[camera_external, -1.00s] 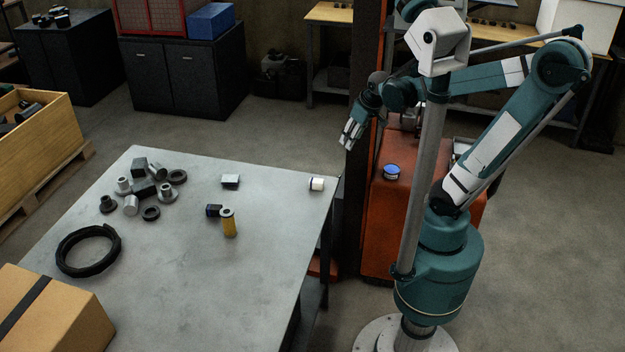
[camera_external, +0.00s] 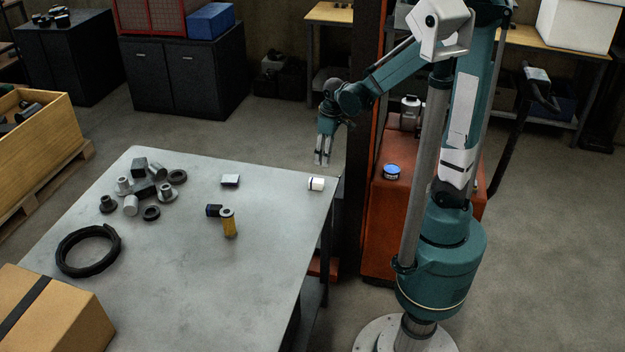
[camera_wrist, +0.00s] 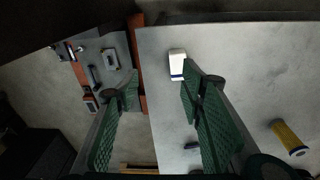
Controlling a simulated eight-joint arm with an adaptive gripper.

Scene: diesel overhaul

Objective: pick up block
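Several block-like parts lie on the grey table (camera_external: 190,290), and I cannot tell which one the task means. A small pale block with a dark end (camera_external: 316,184) lies at the table's right edge; it also shows in the wrist view (camera_wrist: 177,63) near my right finger. A silver-topped block (camera_external: 230,180) lies further left, and a small dark block (camera_external: 213,210) lies beside the yellow cylinder (camera_external: 229,224). My gripper (camera_external: 322,160) points down above the table's far right corner, near the pale block. In the wrist view my gripper (camera_wrist: 160,82) has its green fingers wide apart, with nothing between them.
A cluster of metal parts (camera_external: 145,188), a black ring (camera_external: 88,250) and a cardboard box (camera_external: 55,310) occupy the table's left side. An orange cabinet (camera_external: 390,220) stands right of the table. The table's middle front is clear.

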